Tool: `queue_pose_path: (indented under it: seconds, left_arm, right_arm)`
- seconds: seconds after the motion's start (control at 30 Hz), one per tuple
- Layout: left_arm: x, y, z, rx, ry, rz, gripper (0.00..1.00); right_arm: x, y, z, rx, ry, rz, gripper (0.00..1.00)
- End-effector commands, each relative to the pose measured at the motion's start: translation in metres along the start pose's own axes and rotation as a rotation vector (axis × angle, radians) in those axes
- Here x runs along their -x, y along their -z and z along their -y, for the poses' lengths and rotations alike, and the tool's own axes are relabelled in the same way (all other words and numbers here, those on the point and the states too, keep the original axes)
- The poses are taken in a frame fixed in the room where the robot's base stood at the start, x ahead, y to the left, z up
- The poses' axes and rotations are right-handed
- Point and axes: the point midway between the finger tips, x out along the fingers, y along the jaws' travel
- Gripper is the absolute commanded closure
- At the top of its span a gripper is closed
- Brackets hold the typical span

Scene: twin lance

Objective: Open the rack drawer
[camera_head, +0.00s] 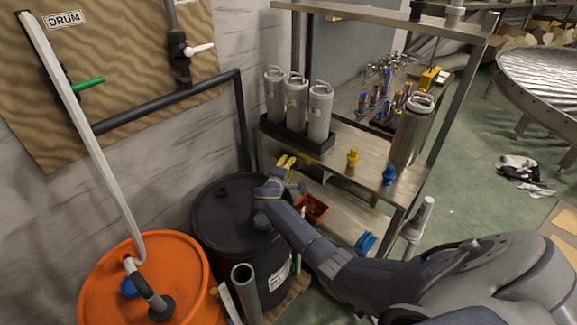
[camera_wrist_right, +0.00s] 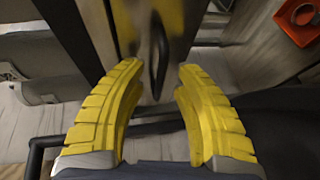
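My right gripper (camera_head: 287,165) has yellow fingers and reaches to the left end of the metal rack (camera_head: 300,158), just below its shelf with the canisters. In the right wrist view the fingers of this gripper (camera_wrist_right: 160,70) are open. A dark upright handle (camera_wrist_right: 161,55) stands between and just beyond the fingertips, in front of a metal face. I see no clear contact between fingers and handle. The drawer front is not clearly visible in the head view. My left gripper is not in view.
A black drum (camera_head: 225,205) stands under my right forearm, with an orange drum (camera_head: 140,285) to its left. Canisters (camera_head: 320,110) in a black tray (camera_head: 300,143) stand on the rack shelf. A red bin (camera_head: 312,208) sits lower; it also shows in the wrist view (camera_wrist_right: 300,20).

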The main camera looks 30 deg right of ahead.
Motion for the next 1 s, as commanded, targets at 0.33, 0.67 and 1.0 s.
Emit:
queue_pose_path:
  seconds: [0.33,0.67,1.0]
  left_arm:
    - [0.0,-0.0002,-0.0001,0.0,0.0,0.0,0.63]
    - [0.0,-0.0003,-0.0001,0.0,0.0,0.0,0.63]
    - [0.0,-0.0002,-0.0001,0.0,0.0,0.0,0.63]
  right_arm:
    - [-0.0066,-0.0008,0.0001,0.001,0.0,0.001,0.69]
    - [-0.0063,-0.0007,0.0001,0.001,0.0,0.001,0.88]
    - [-0.0063,-0.0007,0.0002,0.001,0.0,0.001,1.0]
